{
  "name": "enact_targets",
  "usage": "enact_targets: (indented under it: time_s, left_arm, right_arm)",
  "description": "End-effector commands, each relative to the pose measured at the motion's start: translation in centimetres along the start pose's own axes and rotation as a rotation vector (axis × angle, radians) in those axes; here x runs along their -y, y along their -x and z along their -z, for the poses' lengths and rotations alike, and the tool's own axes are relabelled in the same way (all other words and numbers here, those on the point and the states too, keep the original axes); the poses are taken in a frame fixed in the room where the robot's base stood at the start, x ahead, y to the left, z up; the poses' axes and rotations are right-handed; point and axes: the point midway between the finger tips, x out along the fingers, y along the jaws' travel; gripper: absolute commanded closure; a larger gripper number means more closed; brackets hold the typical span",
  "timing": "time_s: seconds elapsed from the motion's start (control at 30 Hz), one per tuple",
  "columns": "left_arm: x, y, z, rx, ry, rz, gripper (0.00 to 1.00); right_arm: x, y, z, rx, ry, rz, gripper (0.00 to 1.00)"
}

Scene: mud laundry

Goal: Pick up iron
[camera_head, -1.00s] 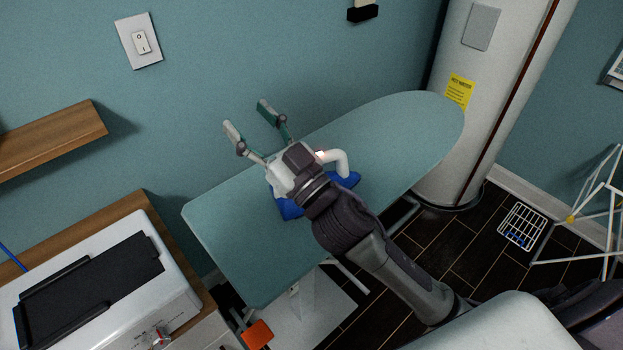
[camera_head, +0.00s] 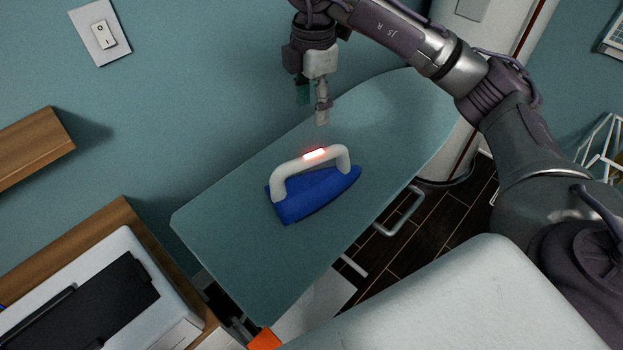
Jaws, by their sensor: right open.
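The iron (camera_head: 318,192) has a blue body and a white arched handle with a glowing red patch on top. It rests on the green ironing board (camera_head: 230,255), near the board's middle, and is fully in view. My right gripper (camera_head: 312,108) is above and behind the iron in the picture, apart from it. It points downward and is open and empty; one finger partly hides the other. My left gripper is not in view.
A wooden counter with a white appliance (camera_head: 95,300) stands at the lower left. A wooden shelf (camera_head: 35,150) and a light switch (camera_head: 100,32) are on the wall. A white cylindrical tank (camera_head: 500,25) stands beyond the board's far end.

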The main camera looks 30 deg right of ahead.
Motion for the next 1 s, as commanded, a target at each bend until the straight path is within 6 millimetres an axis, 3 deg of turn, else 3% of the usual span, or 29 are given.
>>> enact_targets:
  time_s: [0.4,0.67,0.83,1.0]
  left_arm:
    - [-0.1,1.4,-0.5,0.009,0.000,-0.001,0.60]
    - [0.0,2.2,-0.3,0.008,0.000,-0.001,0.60]
    - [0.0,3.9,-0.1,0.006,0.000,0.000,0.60]
    - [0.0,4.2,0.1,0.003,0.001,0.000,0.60]
  right_arm:
    - [0.2,-6.8,-0.5,0.015,-0.014,0.008,0.43]
    - [0.2,-8.8,-0.6,0.014,-0.013,0.005,0.43]
    - [0.6,-11.1,-0.8,0.015,-0.012,0.008,0.43]
    - [0.5,-13.2,-0.7,0.013,-0.012,0.005,0.43]
